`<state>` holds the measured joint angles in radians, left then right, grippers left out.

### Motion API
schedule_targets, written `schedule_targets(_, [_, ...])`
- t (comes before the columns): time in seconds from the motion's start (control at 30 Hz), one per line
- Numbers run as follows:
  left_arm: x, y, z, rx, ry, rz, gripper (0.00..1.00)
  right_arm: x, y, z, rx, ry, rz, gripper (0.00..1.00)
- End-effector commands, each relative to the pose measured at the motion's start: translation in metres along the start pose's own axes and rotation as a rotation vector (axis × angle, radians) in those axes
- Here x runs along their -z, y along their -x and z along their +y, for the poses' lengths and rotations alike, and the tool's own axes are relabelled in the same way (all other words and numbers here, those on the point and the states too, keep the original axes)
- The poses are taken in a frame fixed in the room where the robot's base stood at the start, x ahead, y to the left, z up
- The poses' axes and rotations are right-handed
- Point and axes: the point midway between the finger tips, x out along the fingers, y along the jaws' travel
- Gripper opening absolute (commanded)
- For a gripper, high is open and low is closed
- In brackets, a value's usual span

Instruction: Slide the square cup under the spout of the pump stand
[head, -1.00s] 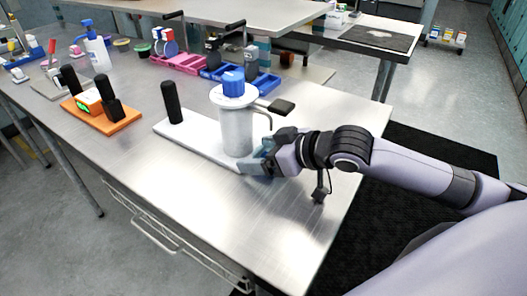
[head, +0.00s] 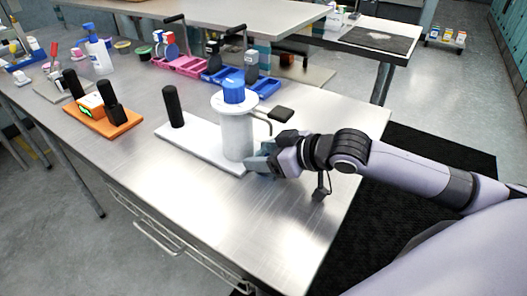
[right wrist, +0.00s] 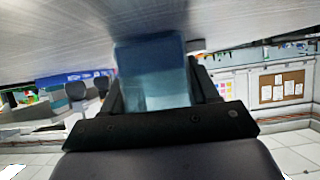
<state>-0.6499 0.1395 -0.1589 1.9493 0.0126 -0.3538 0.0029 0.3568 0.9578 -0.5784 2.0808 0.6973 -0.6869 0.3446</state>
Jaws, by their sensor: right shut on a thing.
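The pump stand has a long white base (head: 190,142), a black post (head: 173,106) and a white cylinder (head: 238,134) with a blue cap (head: 234,91). A thin bent spout (head: 267,124) comes off the cylinder's right side, below a dark pad (head: 281,114). My right gripper (head: 258,162) is low over the table beside the cylinder and the base's near right end. In the right wrist view its fingers are shut on the bluish, see-through square cup (right wrist: 152,72). My left gripper is out of view.
An orange base with black posts (head: 124,122) stands to the left. Pink (head: 180,67) and blue (head: 264,86) trays stand behind. A white bottle (head: 99,56) is at the back left. The table front is bare, and its right edge is close to my right arm.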

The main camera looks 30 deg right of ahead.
Motion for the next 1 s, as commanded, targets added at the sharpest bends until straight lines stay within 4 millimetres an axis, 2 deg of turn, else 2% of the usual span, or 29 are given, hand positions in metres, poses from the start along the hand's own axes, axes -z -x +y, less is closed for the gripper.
schedule_targets(0.27, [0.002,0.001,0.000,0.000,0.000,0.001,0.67,0.000,0.000,0.000,0.000,0.000,0.001,0.30])
schedule_targets(0.3, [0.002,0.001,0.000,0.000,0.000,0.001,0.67,0.000,0.000,0.000,0.000,0.000,0.001,0.72])
schedule_targets(0.37, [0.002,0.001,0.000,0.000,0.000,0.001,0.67,0.000,0.000,0.000,0.000,0.000,0.000,0.89])
schedule_targets(0.73, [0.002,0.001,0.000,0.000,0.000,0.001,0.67,0.000,0.003,0.001,-0.001,0.000,0.000,0.89])
schedule_targets(1.0, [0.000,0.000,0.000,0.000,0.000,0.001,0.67,-0.002,0.035,0.001,-0.003,0.003,-0.004,0.89])
